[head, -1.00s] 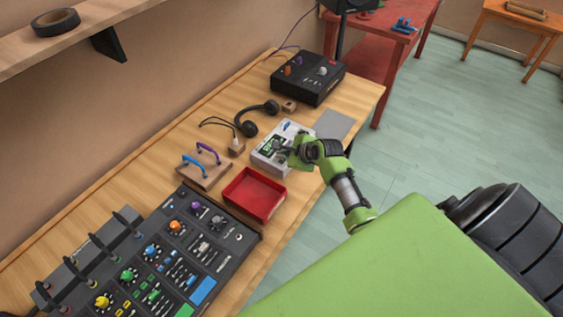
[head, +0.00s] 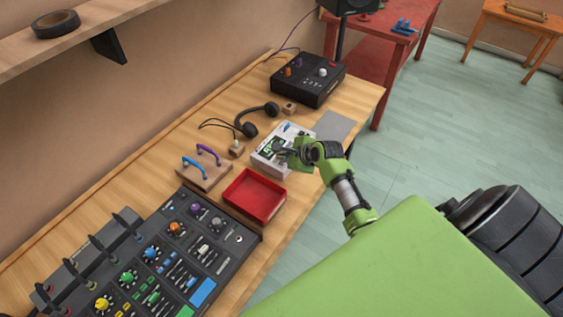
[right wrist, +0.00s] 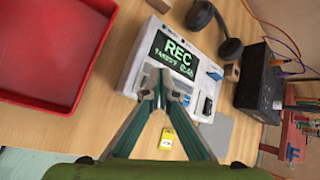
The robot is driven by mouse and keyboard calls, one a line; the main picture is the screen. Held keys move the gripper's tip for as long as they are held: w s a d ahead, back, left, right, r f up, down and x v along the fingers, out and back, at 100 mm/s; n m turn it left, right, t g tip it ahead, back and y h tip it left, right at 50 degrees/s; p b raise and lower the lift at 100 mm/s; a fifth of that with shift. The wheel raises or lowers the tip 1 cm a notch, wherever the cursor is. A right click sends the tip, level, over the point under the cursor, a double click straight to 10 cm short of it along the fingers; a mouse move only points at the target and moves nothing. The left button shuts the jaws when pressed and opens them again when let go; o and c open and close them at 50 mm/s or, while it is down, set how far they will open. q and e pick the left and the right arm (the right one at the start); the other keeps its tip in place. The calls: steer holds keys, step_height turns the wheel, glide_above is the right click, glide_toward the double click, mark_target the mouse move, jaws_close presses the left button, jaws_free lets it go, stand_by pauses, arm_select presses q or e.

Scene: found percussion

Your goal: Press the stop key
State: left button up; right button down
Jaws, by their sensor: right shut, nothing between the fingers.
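The recorder (head: 264,164) is a light grey box on the wooden bench, and it also shows in the right wrist view (right wrist: 136,66). Its dark screen (right wrist: 172,58) shows "REC" and a line of digits in green. Several keys lie beside the screen, including a blue one (right wrist: 215,75); I cannot tell which is the stop key. My right gripper (right wrist: 165,78) is shut and empty, its fingertips over the recorder beside the screen's lower edge. It also shows in the head view (head: 281,153). I cannot tell whether it touches a key. The left gripper is out of view.
A red tray (head: 254,196) lies close to the recorder, with a large mixer (head: 225,233) beyond it. Headphones (head: 248,129), a black box with knobs (head: 307,80) and a grey mat (head: 335,125) lie around the recorder. A wooden shelf (head: 97,35) hangs upper left.

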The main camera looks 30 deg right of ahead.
steer(key=shift+f, duration=0.1)
stand_by(0.3)
steer(key=shift+f, duration=0.3)
steer(key=shift+f, duration=0.4)
stand_by(0.5)
stand_by(0.3)
steer(key=shift+r+p, duration=0.85)
steer(key=shift+p, duration=0.35)
